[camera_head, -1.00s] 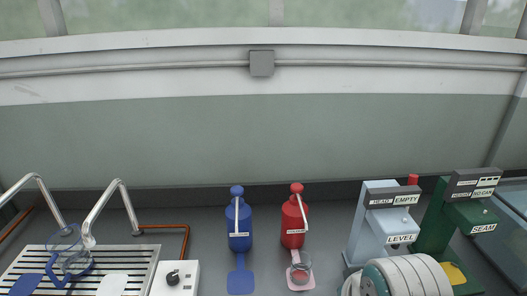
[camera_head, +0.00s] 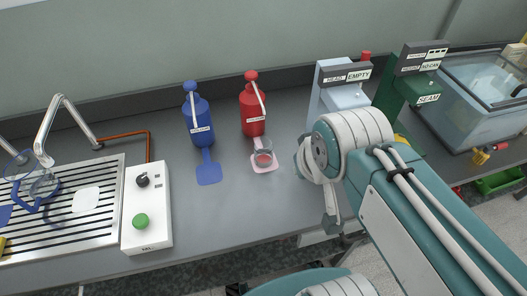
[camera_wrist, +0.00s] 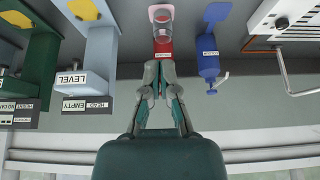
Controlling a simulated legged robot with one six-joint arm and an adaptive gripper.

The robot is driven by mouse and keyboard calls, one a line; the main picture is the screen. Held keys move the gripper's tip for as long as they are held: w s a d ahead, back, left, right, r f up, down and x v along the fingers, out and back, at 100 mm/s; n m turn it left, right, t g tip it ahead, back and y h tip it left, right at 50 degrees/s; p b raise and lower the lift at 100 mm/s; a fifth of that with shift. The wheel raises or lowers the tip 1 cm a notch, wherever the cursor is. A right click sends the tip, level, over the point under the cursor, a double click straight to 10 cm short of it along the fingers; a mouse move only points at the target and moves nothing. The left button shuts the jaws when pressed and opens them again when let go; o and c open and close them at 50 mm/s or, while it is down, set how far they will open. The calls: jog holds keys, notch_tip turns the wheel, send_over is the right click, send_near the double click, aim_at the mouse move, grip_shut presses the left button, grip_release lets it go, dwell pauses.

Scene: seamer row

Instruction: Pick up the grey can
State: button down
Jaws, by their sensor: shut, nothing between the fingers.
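I can make out no grey can in either view. A small clear cup (camera_head: 264,158) with red showing through it stands on a pink pad in front of the red bottle (camera_head: 253,108). The cup (camera_wrist: 163,32) also shows at the top of the wrist view, beyond the fingertips. My gripper (camera_wrist: 159,68) is shut and empty, its fingers pointing toward the red bottle (camera_wrist: 163,50). In the head view my arm covers the right part of the counter and hides what lies behind it.
A blue bottle (camera_head: 199,118) with a blue pad stands left of the red one. The EMPTY machine (camera_head: 342,82) and green SEAM machine (camera_head: 404,90) stand at right, before a glass tank (camera_head: 478,95). A control box (camera_head: 147,210) and slatted drainer (camera_head: 70,225) are left. The counter's middle front is clear.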

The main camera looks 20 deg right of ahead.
jog(key=c, duration=0.8)
grip_release()
jog(key=o, duration=0.6)
jog(key=shift+w, duration=0.45)
jog(key=shift+o, duration=1)
jog(key=w+f+m+g+h, duration=0.1)
jog(key=w+m, duration=0.2)
jog(key=w, duration=0.3)
jog(key=shift+f+m, duration=0.3)
jog(key=m+g+h, duration=0.2)
jog(key=m+h, duration=0.1)
jog(key=m, duration=0.5)
send_over(257, 146)
jog(key=s+a, duration=0.2)
notch_tip(257, 146, down, 14)
jog(key=r, duration=0.1)
jog(key=x, duration=0.6)
jog(key=shift+w+f, duration=0.15)
jog(key=shift+x, duration=2.55)
